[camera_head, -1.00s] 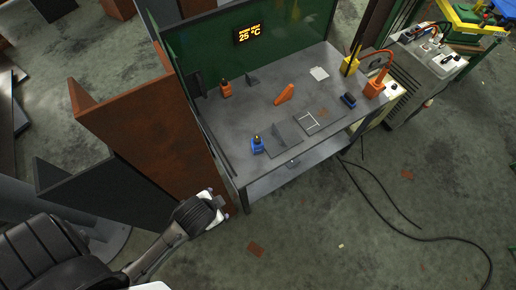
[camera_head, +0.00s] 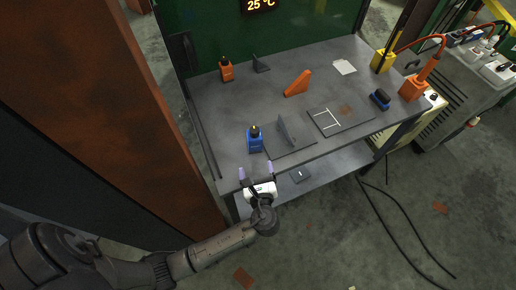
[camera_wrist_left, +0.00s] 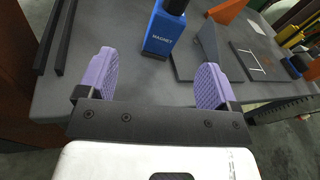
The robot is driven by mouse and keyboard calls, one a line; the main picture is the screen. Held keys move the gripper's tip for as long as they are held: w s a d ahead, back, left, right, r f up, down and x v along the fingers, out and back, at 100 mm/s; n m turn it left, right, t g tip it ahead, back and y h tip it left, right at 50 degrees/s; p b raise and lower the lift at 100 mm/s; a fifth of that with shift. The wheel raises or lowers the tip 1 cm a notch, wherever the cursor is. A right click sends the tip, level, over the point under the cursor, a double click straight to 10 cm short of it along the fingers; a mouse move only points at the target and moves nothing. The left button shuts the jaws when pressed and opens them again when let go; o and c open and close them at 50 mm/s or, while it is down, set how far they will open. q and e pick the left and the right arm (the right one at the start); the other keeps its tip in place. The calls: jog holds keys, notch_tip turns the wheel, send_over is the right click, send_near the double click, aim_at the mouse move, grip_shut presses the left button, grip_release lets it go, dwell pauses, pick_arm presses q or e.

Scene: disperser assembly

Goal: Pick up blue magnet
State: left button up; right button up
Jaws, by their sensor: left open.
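The blue magnet (camera_head: 255,141) stands upright on the grey table (camera_head: 222,112), near its front left edge. It has a black and yellow top in the head view. My left gripper (camera_head: 256,172) is open and empty at the table's front edge, just in front of the magnet and apart from it. In the left wrist view the magnet (camera_wrist_left: 163,32), with the word MAGNET on it, stands ahead, between and beyond the purple fingertips of my left gripper (camera_wrist_left: 155,82). My right gripper is not in view.
A grey plate with an upright fin (camera_head: 287,132) stands right of the magnet. An orange magnet-like block (camera_head: 226,70), an orange wedge (camera_head: 298,83), a flat plate with white lines (camera_head: 350,121) and a dark blue block (camera_head: 380,98) are on the table. A brown panel (camera_head: 125,90) rises at left.

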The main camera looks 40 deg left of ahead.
aim_at(255, 142)
pick_arm(q)
jog(key=w+a+b, duration=0.1)
jog(key=w, duration=0.1)
jog(key=w+a+f+m, duration=0.1)
jog(key=w+a, duration=0.1)
jog(key=w, duration=0.1)
jog(key=w+a+m+t+b, duration=0.1)
jog(key=w+a, duration=0.1)
jog(key=shift+w+a+f+y+b, duration=0.2)
jog(key=shift+w+y+b, duration=0.1)
jog(key=shift+y, duration=0.1)
jog(key=shift+s+b+x, duration=0.2)
jog(key=shift+b+x, duration=0.5)
jog(key=shift+x, duration=2)
jog(key=shift+s+a, duration=0.1)
jog(key=shift+a, duration=0.05)
jog(key=shift+c, duration=0.9)
jog(key=c, duration=1.3)
jog(key=shift+c, duration=0.4)
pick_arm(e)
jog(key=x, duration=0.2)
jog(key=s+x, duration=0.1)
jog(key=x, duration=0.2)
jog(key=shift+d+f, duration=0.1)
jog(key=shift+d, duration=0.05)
pick_arm(q)
jog(key=shift+r, duration=0.15)
